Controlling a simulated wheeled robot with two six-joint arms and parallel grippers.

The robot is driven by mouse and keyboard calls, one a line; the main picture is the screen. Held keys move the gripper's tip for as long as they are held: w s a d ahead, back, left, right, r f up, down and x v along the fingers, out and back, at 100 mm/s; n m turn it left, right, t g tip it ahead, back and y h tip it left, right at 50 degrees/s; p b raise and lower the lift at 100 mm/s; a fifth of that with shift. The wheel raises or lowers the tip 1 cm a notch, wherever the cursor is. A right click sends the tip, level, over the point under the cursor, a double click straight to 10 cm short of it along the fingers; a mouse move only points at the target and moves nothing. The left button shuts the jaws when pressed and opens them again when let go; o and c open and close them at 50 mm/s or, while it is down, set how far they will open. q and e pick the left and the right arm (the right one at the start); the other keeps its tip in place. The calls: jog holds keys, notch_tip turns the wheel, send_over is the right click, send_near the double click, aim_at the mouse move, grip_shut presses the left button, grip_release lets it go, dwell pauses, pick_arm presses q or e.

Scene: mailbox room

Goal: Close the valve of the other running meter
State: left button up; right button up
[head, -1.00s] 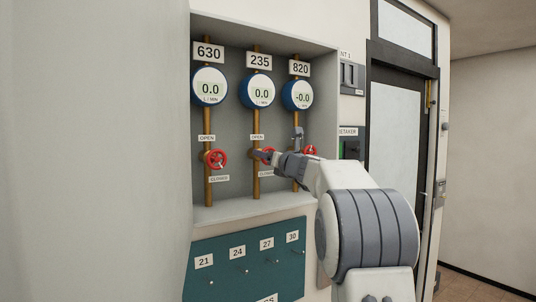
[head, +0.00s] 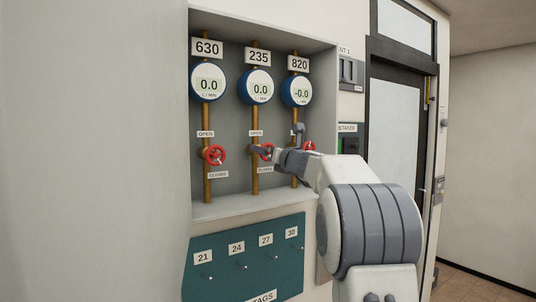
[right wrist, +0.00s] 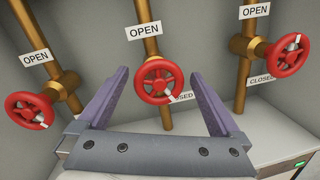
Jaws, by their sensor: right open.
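Three meters labelled 630 (head: 209,82), 235 (head: 257,86) and 820 (head: 297,92) hang on brass pipes in a wall recess. They read 0.0, 0.0 and -0.0. Each pipe has a red valve wheel below: the 630 wheel (head: 214,155), the 235 wheel (head: 266,152) and the 820 wheel (head: 309,147). My right gripper (right wrist: 158,78) is open, its fingers on either side of the middle wheel (right wrist: 150,92) in the right wrist view, not closed on it. That wheel's white mark points down right, toward the partly hidden CLOSED label. My left gripper is out of view.
The left wheel (right wrist: 30,104) and right wheel (right wrist: 287,55) flank the fingers in the right wrist view. Below the recess is a ledge (head: 250,206) and a teal tag board (head: 225,265). A dark-framed door (head: 398,130) stands right.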

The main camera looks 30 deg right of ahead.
jog(key=s+b, duration=0.4)
jog(key=s, duration=0.5)
jog(key=shift+s+a+f, duration=0.3)
jog(key=shift+s+a, duration=0.1)
